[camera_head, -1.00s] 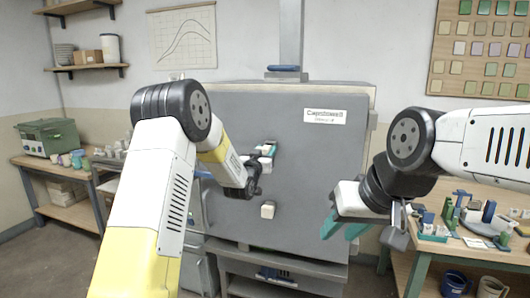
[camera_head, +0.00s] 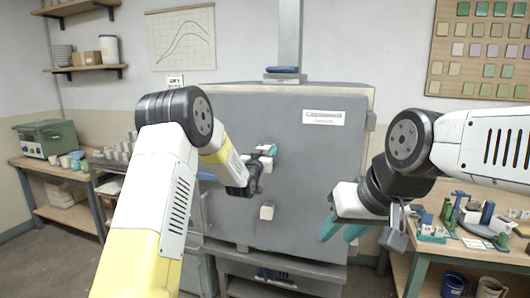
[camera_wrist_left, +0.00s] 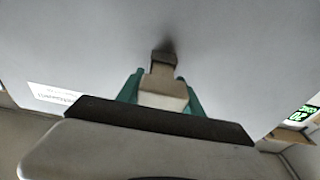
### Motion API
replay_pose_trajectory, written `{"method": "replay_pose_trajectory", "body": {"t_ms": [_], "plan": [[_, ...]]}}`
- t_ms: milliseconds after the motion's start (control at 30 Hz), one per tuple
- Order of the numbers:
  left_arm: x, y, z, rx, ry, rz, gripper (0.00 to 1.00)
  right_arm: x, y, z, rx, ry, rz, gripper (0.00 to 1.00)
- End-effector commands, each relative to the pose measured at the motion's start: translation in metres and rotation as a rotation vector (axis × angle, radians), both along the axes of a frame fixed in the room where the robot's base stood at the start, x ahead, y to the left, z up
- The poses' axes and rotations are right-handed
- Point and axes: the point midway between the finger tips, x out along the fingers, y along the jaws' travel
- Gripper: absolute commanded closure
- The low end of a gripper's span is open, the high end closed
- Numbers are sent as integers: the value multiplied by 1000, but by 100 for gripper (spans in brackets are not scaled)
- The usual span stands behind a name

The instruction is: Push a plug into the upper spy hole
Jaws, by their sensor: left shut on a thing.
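The grey kiln (camera_head: 310,180) stands ahead with its flat front facing me. My left gripper (camera_head: 268,151) is at the upper middle of this front. Its teal fingers are shut on a pale plug, and the left wrist view shows the plug (camera_wrist_left: 163,95) between them. The plug's darker narrow end points at the grey face, at or very near it. The upper spy hole is hidden behind the plug and a dark shadow. A second pale plug (camera_head: 267,212) sits on the kiln front below. My right gripper (camera_head: 342,230) is open and empty, to the right.
A workbench (camera_head: 480,247) with tools and small parts stands at the right, with buckets (camera_head: 455,284) beneath it. A bench (camera_head: 40,164) with a green case (camera_head: 47,138) stands at the left. The kiln's lower front is clear apart from the lower plug.

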Motion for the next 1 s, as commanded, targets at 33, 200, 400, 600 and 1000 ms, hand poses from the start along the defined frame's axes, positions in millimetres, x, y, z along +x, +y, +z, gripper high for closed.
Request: {"method": "replay_pose_trajectory", "body": {"t_ms": [33,200,400,600,1000], "plan": [[0,0,0,0,-1,0,100,0,0,0,0,0,0,64],[0,0,0,0,-1,0,100,0,0,0,0,0,0,64],[3,-1,0,0,0,0,100,0,0,0,0,0,0,64],[10,-3,0,0,-1,0,100,0,0,0,0,0,0,64],[19,-6,0,0,0,0,100,0,0,0,0,0,0,64]]}}
